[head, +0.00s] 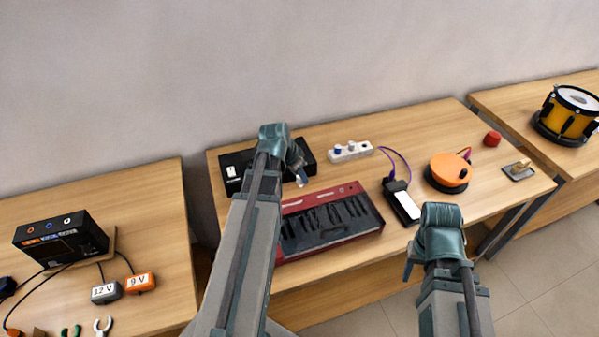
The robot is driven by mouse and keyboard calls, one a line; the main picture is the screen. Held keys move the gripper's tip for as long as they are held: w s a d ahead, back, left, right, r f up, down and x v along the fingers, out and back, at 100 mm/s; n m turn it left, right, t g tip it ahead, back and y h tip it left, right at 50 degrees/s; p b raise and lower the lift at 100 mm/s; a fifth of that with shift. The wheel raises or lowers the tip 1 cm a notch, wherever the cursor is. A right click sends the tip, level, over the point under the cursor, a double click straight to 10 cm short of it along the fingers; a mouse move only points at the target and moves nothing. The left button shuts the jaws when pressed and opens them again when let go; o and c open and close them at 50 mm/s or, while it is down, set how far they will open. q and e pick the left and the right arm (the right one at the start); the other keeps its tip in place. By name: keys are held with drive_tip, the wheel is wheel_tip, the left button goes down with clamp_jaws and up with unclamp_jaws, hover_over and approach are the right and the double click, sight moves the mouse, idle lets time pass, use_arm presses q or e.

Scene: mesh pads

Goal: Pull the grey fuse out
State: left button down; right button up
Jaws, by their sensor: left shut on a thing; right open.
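A black box (238,160) with a white switch (231,171) lies at the back left of the middle table. My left arm reaches over it, and my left gripper (300,176) is at the box's right part. The gripper is shut on a small light-grey piece (302,181), which looks like the grey fuse. The fingers hide most of it, and I cannot tell whether it still sits in the box. My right gripper (409,262) is open and empty, low in front of the middle table's front edge.
A red keyboard (327,224) lies just in front of the black box. A white power strip (351,151), a black device with a white panel (402,203), an orange round device (448,172) and a red knob (492,138) stand to the right. Side tables hold an amplifier-like box (60,241) and drum (571,115).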

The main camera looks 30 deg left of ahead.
use_arm(q)
drive_tip(key=shift+r+p, duration=1.85)
drive_tip(key=shift+r, duration=0.05)
wheel_tip(320, 180, up, 3)
drive_tip(key=p, duration=0.3)
